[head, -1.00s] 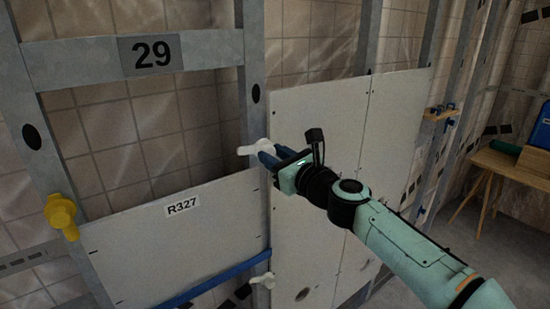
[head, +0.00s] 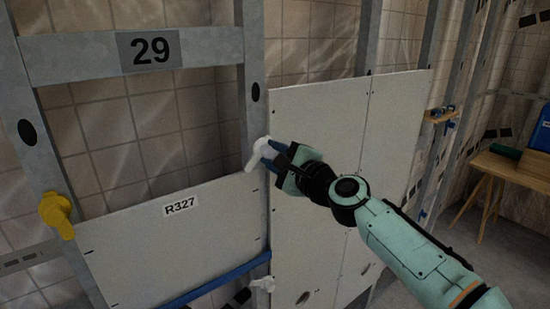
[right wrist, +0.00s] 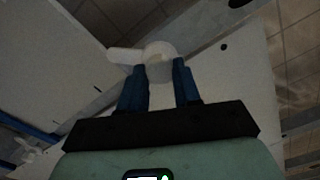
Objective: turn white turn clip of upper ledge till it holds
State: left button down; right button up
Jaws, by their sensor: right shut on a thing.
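The white turn clip (head: 262,150) sits on the grey upright, at the upper right corner of the panel marked R327 (head: 150,240). Its tab points down and left, in front of that corner; whether it presses on the panel I cannot tell. My right gripper (head: 272,158) is shut on the clip, coming from the right. In the right wrist view the blue fingers (right wrist: 159,82) stand on both sides of the clip's round white part (right wrist: 160,60), and its tab sticks out to the left. My left gripper is not in view.
A second white clip (head: 263,284) is lower on the upright, by the blue ledge (head: 215,284) under the panel. A yellow clip (head: 57,212) is on the left upright. Large white panels (head: 345,150) stand behind my right arm. A wooden table (head: 505,172) is at far right.

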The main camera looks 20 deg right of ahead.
jog(key=n+b, duration=0.1)
jog(key=n, duration=0.3)
jog(key=shift+n, duration=0.3)
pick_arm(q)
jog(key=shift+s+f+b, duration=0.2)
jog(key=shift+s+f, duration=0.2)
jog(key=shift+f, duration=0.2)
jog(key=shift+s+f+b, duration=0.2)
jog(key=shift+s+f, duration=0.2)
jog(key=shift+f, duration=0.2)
pick_arm(e)
jog(key=shift+n, duration=2)
jog(key=o, duration=1.1)
jog(key=shift+c, duration=0.2)
jog(key=shift+s+d, duration=0.1)
jog(key=shift+s, duration=0.15)
pick_arm(q)
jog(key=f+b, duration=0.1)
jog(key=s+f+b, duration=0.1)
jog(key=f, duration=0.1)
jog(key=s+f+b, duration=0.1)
jog(key=b, duration=0.1)
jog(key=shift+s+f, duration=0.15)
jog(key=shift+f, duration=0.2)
pick_arm(e)
jog(key=v, duration=1.3)
